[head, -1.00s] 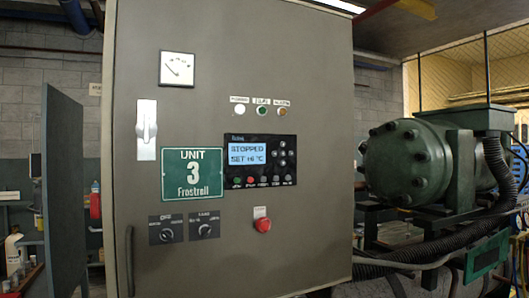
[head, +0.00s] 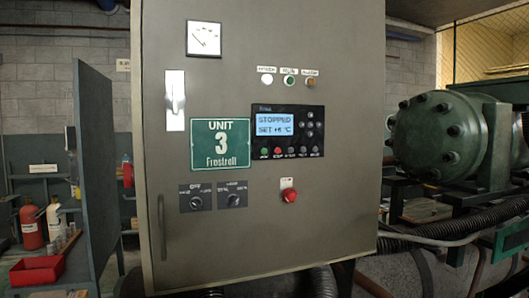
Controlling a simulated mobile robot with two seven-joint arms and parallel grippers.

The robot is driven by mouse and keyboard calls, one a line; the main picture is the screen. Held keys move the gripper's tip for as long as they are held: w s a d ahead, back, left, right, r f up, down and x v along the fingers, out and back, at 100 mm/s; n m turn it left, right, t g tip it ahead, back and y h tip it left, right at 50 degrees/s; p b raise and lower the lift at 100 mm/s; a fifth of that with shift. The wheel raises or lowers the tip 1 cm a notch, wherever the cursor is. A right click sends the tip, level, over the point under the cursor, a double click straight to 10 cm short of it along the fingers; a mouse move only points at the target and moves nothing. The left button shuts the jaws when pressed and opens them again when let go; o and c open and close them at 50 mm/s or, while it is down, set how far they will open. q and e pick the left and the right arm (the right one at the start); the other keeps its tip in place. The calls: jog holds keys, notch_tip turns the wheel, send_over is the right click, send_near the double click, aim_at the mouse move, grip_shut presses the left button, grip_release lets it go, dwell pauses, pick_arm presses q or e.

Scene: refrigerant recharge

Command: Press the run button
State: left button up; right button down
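The grey control cabinet (head: 330,235) fills the middle of the head view, with its door shut. A dark controller panel (head: 312,116) on it has a lit blue screen (head: 274,124) reading "STOPPED" and "SET +6 °C". Below the screen is a row of small buttons, with a green button (head: 264,150) at the left end and a red button (head: 278,150) beside it. Their small labels are hard to read. A green lamp (head: 289,81) sits above the panel between a white and an amber one. Neither of my grippers shows.
A red mushroom button (head: 289,195) and two rotary switches (head: 213,198) sit low on the cabinet. A green compressor (head: 445,135) with hoses stands at the right. At the left are a dark upright panel (head: 97,170), a red bin (head: 37,271) and bottles (head: 31,225).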

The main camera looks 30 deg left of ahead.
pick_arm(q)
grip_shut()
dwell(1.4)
